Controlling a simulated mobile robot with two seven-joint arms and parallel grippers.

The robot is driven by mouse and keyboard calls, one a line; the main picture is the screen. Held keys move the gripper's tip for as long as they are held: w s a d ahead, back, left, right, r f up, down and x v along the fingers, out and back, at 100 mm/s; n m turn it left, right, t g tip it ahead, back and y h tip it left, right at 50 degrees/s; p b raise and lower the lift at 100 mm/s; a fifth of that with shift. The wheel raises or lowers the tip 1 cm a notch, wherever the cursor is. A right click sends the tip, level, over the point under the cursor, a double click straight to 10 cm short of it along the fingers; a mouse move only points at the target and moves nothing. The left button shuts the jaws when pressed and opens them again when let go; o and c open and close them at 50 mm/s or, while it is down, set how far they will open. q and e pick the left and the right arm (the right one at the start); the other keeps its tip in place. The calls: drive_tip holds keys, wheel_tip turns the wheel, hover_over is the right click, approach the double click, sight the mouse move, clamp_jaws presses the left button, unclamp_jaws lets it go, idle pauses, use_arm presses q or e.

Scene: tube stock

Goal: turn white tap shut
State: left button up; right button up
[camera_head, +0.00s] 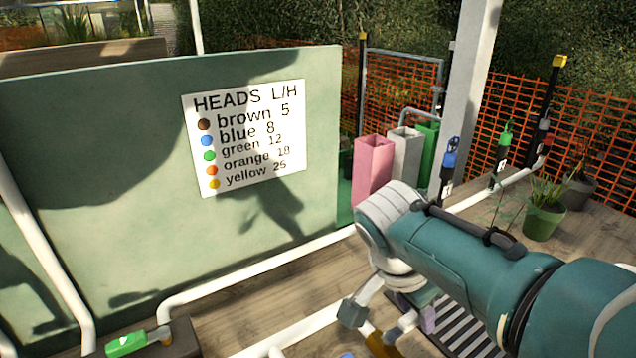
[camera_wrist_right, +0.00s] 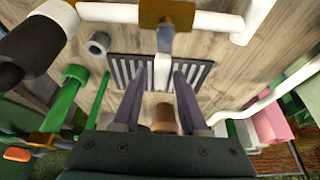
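The white tap shows in the right wrist view as a white lever (camera_wrist_right: 163,68) on a brass body (camera_wrist_right: 162,14) set in a white pipe (camera_wrist_right: 215,22). The lever points toward my right gripper (camera_wrist_right: 160,72). Its purple fingers are apart, one on each side of the lever's end, with a small gap visible on both sides. I cannot tell the lever's depth against the fingertips. In the head view my right gripper (camera_head: 408,318) is low, right of centre, partly hidden by its own wrist; brass (camera_head: 382,346) shows beside it. My left gripper is not in view.
A striped drain grate (camera_head: 470,335) lies in the wooden deck. Another tap with a green handle (camera_head: 126,344) is at the lower left. Blue (camera_head: 449,160) and green (camera_head: 506,135) taps stand at the right near a potted plant (camera_head: 543,220). A green board carries a sign (camera_head: 245,140).

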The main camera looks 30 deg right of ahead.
sight(393, 333)
drive_tip(key=shift+o, duration=0.6)
drive_tip(key=shift+r, duration=0.1)
drive_tip(key=shift+a+r, duration=0.15)
drive_tip(key=shift+r, duration=0.15)
drive_tip(key=p+v, duration=0.2)
drive_tip(key=v, duration=0.7)
